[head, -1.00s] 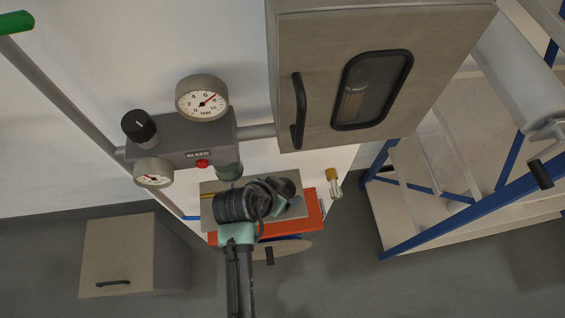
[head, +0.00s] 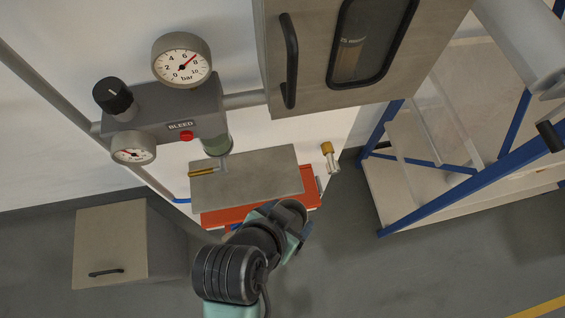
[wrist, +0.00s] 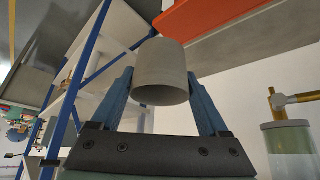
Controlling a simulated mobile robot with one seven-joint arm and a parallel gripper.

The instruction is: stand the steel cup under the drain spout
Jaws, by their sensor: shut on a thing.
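The steel cup (wrist: 162,68) is a plain grey cylinder in the middle of the wrist view. My gripper (wrist: 162,82) is shut on it, one blue finger on each side. The wrist picture looks upside down, with the cup's open rim toward its bottom. In the head view my gripper (head: 299,232) is in front of the orange unit, and the cup is hidden behind my arm. The drain spout (head: 223,164) hangs under the green-collared bowl, with a brass lever beside it. The spout (wrist: 274,100) also shows at the right of the wrist view, apart from the cup.
A grey slab (head: 250,178) lies below the spout on the orange unit (head: 222,216), its top clear. A cabinet with a window (head: 310,70) overhangs at the right. A brass-capped fitting (head: 327,148) is beside the slab. A blue-framed rack (head: 440,198) stands further right.

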